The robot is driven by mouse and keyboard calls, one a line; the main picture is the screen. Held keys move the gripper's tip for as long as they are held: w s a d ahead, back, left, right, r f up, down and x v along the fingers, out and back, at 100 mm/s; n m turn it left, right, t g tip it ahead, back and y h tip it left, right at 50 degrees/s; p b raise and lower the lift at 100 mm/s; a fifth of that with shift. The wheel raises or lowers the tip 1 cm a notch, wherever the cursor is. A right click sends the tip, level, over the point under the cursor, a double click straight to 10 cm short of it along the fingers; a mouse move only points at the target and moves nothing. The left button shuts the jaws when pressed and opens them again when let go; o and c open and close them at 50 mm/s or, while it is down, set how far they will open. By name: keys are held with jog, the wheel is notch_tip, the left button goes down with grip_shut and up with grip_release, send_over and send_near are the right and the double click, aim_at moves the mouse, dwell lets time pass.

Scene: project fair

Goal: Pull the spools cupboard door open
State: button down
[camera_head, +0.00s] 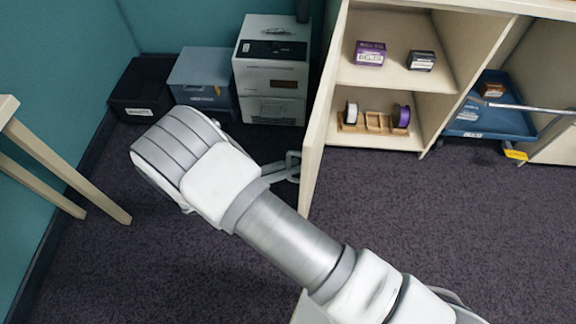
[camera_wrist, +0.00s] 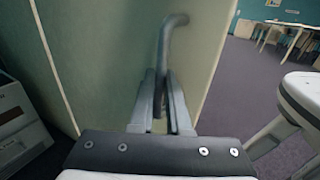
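The spools cupboard (camera_head: 410,20) stands open in the head view, its shelves showing. Its cream door (camera_head: 318,130) stands swung out, seen nearly edge-on, and its face fills much of the wrist view (camera_wrist: 110,60). A grey bar handle (camera_wrist: 166,45) sticks out from the door. My gripper (camera_wrist: 162,82) has its two fingers on either side of the handle, seemingly closed on its lower part. In the head view my arm hides most of the gripper, and only grey finger and handle parts show beside the door.
Inside are boxes (camera_head: 370,53) above and a wooden rack (camera_head: 376,123) with spools below. Left of the door stand a white machine (camera_head: 270,75), a blue-grey box (camera_head: 203,75) and a black box (camera_head: 142,85). A blue cart (camera_head: 490,122) is at right. Carpet before the cupboard is clear.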

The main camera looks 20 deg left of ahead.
jog(key=c, duration=1.2)
grip_release()
jog(key=shift+w, duration=0.3)
jog(key=shift+o, duration=0.2)
jog(key=shift+s, duration=0.15)
jog(key=v, duration=1.7)
jog(key=shift+s+a+p, duration=0.2)
jog(key=shift+p, duration=0.2)
jog(key=shift+r, duration=0.1)
